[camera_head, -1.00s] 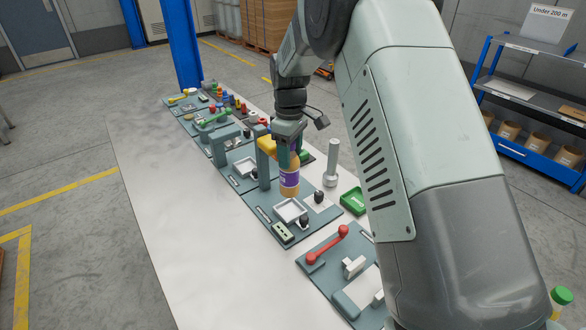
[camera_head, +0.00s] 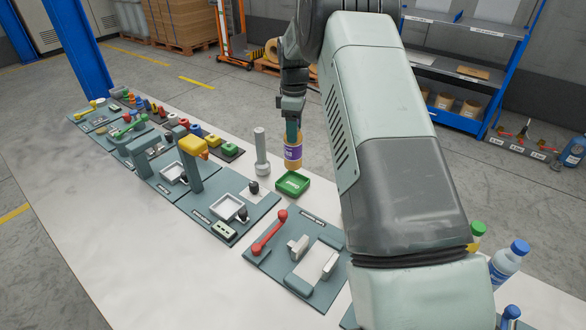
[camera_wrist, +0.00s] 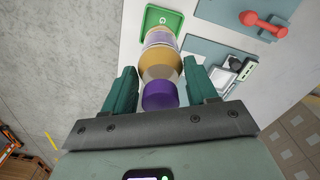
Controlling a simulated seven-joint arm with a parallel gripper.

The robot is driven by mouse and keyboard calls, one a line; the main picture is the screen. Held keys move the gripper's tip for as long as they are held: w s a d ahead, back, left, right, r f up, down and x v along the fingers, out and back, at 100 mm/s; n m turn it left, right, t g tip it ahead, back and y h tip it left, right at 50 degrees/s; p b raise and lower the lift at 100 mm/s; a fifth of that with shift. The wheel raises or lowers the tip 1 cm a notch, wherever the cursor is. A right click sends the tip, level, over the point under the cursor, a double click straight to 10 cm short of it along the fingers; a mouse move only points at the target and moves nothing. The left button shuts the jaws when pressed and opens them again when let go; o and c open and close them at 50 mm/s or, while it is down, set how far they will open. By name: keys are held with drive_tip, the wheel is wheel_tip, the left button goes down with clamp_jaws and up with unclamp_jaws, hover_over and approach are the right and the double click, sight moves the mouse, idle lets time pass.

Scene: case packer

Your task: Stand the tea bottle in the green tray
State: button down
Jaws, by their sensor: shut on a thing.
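The tea bottle (camera_head: 293,154), amber with a purple and white label, is upright in my gripper (camera_head: 292,128). My gripper is shut on its upper part. In the wrist view the bottle (camera_wrist: 160,64) with its purple cap lies between the two green fingers (camera_wrist: 160,88). The green tray (camera_head: 293,184) is a small open tray with white marking on its floor. It sits on the table just below the bottle in the head view. In the wrist view the tray (camera_wrist: 149,21) shows beyond the bottle's base, partly hidden by it. The bottle appears held above the tray, apart from it.
A grey post (camera_head: 262,150) on a round base stands just left of the tray. A panel with a red handle (camera_head: 268,232) lies in front, and a white square dish (camera_head: 228,207) is on another panel to the left. Bare table (camera_head: 70,220) lies further left.

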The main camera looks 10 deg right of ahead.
sight(294, 150)
wheel_tip(294, 150, down, 8)
drive_tip(key=shift+r, duration=0.1)
idle(0.4)
drive_tip(key=shift+c, duration=1.6)
unclamp_jaws()
drive_tip(key=shift+f, duration=0.2)
